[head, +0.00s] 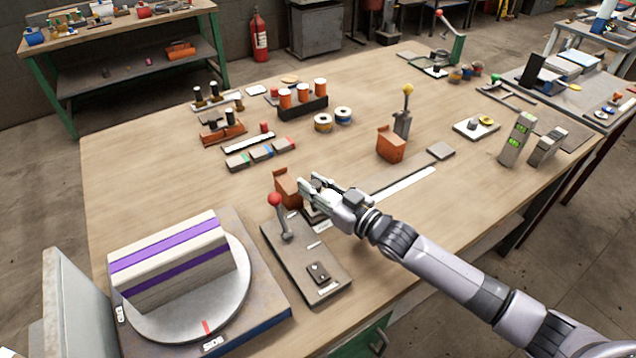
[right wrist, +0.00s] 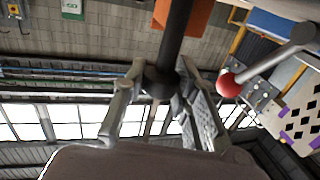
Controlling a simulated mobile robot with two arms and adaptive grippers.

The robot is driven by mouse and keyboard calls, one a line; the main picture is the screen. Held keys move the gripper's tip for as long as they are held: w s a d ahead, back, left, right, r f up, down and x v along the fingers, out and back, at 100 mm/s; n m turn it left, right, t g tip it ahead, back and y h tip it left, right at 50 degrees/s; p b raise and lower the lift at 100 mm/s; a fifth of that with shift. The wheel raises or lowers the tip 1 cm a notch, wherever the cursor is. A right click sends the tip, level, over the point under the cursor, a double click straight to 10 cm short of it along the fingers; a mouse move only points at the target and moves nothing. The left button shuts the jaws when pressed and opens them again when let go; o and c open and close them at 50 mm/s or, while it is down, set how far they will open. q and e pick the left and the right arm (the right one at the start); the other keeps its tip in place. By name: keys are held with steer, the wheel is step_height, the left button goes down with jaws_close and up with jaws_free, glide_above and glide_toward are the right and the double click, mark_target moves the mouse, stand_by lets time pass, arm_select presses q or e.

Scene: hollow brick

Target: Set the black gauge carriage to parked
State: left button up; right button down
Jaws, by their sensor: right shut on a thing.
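My right gripper (head: 312,186) reaches in from the right over the workbench in the head view. In the right wrist view its fingers (right wrist: 165,95) are shut around a black knob on a dark rod (right wrist: 177,35). This appears to be the handle of the black gauge carriage. In the head view the carriage is mostly hidden under the gripper; a small dark and white part (head: 314,216) shows below it. An orange block (head: 285,190) stands just left of the gripper. A pale rail (head: 404,184) runs away to the right. My left gripper is not in view.
A red-knobbed lever (head: 278,205) on a grey plate (head: 300,262) stands close at the left; its red ball (right wrist: 230,83) also shows in the right wrist view. A striped brick (head: 175,262) sits on a turntable (head: 222,316). Another orange block (head: 391,146) stands farther back.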

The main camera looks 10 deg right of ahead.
steer(key=c, duration=1.7)
jaws_free()
steer(key=shift+s+a+f, duration=0.1)
steer(key=shift+a, duration=0.05)
steer(key=shift+o, duration=1.4)
steer(key=shift+a, duration=0.2)
steer(key=shift+o, duration=0.7)
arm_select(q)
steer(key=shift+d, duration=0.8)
arm_select(e)
steer(key=shift+d, duration=0.15)
steer(key=shift+s+d, duration=0.2)
steer(key=shift+s, duration=0.05)
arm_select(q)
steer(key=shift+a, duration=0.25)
arm_select(e)
steer(key=v, duration=1.1)
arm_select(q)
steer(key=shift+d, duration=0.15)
arm_select(e)
steer(key=shift+s+d, duration=0.2)
